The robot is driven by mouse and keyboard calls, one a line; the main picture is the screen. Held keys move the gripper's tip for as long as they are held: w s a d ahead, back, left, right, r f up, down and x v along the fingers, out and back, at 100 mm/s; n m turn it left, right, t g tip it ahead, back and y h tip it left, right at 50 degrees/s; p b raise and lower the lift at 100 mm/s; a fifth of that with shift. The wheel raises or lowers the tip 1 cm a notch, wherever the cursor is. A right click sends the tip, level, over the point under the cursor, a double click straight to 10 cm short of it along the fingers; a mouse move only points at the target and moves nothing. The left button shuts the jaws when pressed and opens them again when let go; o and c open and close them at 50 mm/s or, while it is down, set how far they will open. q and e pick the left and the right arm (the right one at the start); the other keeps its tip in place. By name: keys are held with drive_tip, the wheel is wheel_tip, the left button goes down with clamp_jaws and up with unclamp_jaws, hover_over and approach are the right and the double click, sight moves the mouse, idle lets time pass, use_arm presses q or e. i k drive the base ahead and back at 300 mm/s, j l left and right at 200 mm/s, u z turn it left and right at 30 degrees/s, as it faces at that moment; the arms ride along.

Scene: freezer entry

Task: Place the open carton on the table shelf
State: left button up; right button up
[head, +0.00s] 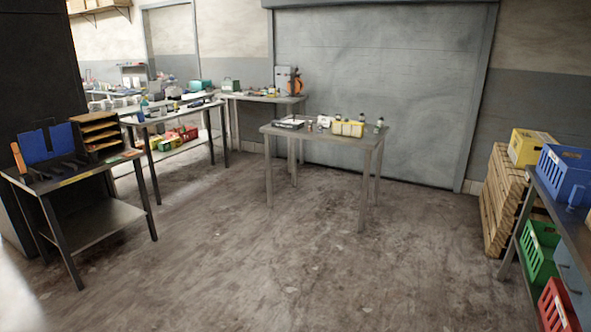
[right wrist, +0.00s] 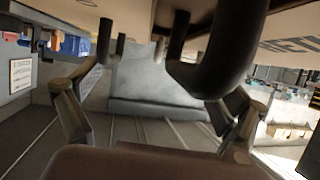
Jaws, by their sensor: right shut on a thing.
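The open carton does not show in the head view. In the right wrist view, tan cardboard (right wrist: 292,40) with dark lettering runs along the top edge, close to the camera; its open side cannot be made out. My right gripper (right wrist: 150,40) is shut on this carton, its dark fingers reaching up against the cardboard. In the head view, a dark table at the left has a bare lower shelf (head: 92,222). A longer table behind it has a lower shelf (head: 165,148) with coloured crates. Which shelf the task means cannot be told. My left gripper is out of view.
A table (head: 330,135) with small items and a yellow crate stands mid-room. At the right are a wooden pallet stack (head: 503,205) and a rack with blue (head: 562,178), green (head: 540,250) and red crates. The floor in front is clear.

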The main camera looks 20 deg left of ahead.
sight(98, 224)
drive_tip(key=i+j+u, duration=0.35)
drive_tip(key=u, duration=0.15)
drive_tip(key=i+j+u, duration=0.15)
drive_tip(key=i+u, duration=0.3)
drive_tip(key=i, duration=0.2)
drive_tip(key=i+u, duration=0.5)
drive_tip(key=i+l+u, duration=0.25)
drive_tip(key=i+u, duration=0.2)
drive_tip(key=i+j+u, duration=0.15)
drive_tip(key=i, duration=0.5)
drive_tip(key=i+j+u, duration=0.1)
drive_tip(key=i+j, duration=0.2)
drive_tip(key=i, duration=0.35)
drive_tip(key=i+j+u, duration=0.15)
drive_tip(key=i, duration=0.5)
